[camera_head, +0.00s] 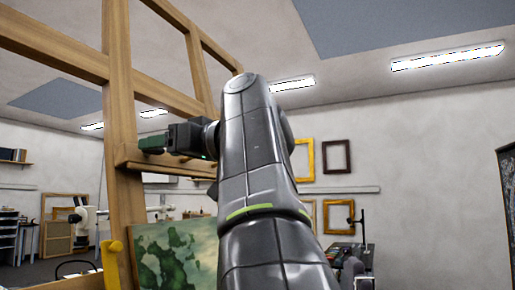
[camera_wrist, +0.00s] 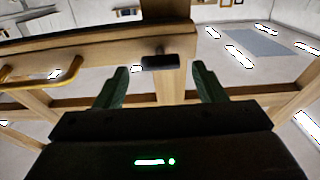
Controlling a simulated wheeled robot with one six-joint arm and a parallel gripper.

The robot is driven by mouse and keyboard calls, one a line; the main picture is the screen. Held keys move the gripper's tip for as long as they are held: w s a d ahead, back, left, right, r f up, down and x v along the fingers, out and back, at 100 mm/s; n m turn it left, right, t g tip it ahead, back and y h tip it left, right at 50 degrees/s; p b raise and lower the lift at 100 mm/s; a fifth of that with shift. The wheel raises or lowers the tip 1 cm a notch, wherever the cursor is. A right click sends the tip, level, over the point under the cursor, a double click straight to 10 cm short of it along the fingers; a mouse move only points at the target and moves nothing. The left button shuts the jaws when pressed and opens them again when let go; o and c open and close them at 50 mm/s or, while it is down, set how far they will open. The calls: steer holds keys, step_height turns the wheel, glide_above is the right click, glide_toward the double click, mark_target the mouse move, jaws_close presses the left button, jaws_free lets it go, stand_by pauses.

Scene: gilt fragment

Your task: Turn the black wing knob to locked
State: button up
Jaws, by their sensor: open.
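The black wing knob (camera_wrist: 161,62) shows in the wrist view as a short dark bar on the wooden easel beam (camera_wrist: 95,45). Its long side lies roughly level across the picture. My gripper (camera_wrist: 160,68) is open, with one green finger to each side of the knob in the picture and a gap on both sides. I cannot tell how far the knob is from the fingertips in depth. In the head view my gripper (camera_head: 152,144) is at the easel's crossbar, and I cannot make out the knob there. No locked mark is readable.
A yellow handle (camera_wrist: 45,78) sticks out from the same beam, left of the knob. The wooden easel (camera_head: 122,110) stands close to my arm, with a green painting (camera_head: 178,258) low on it. A cluttered bench (camera_head: 350,255) stands at the right.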

steer(key=shift+w+a, duration=0.2)
steer(key=shift+a, duration=0.35)
steer(key=c, duration=1)
